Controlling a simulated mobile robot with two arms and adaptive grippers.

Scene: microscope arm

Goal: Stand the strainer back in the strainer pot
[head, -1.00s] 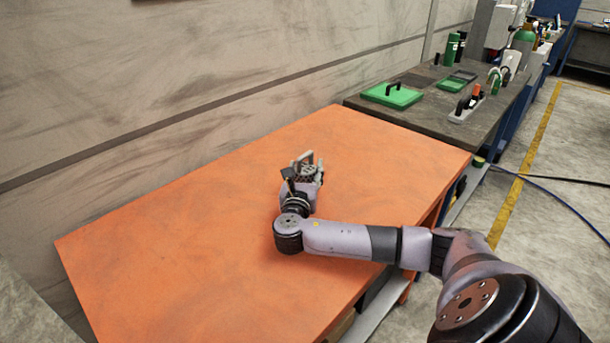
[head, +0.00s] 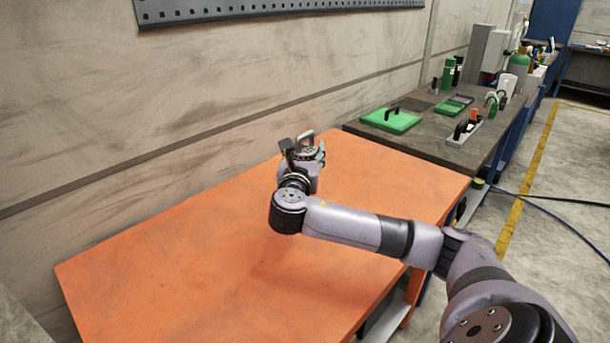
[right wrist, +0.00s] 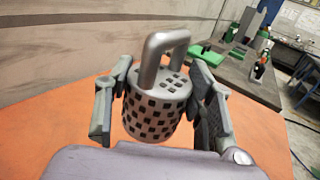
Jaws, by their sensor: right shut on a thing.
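The strainer (right wrist: 155,108) is a grey metal cylinder with square holes and a bent bar handle on top. In the right wrist view it stands nearly upright between the two fingers of my right gripper (head: 305,157), which is shut on it. In the head view the strainer's handle (head: 305,136) shows above the gripper, which is over the far part of the orange table. Most of the strainer's body is hidden there. I cannot pick out the strainer pot with certainty in either view. My left gripper is not in view.
The orange table (head: 190,260) is bare. A dark bench (head: 425,142) adjoins its far right end, with a green case (head: 391,120), a grey carrier (head: 465,131) and several bottles. A wall runs along the left; floor lies to the right.

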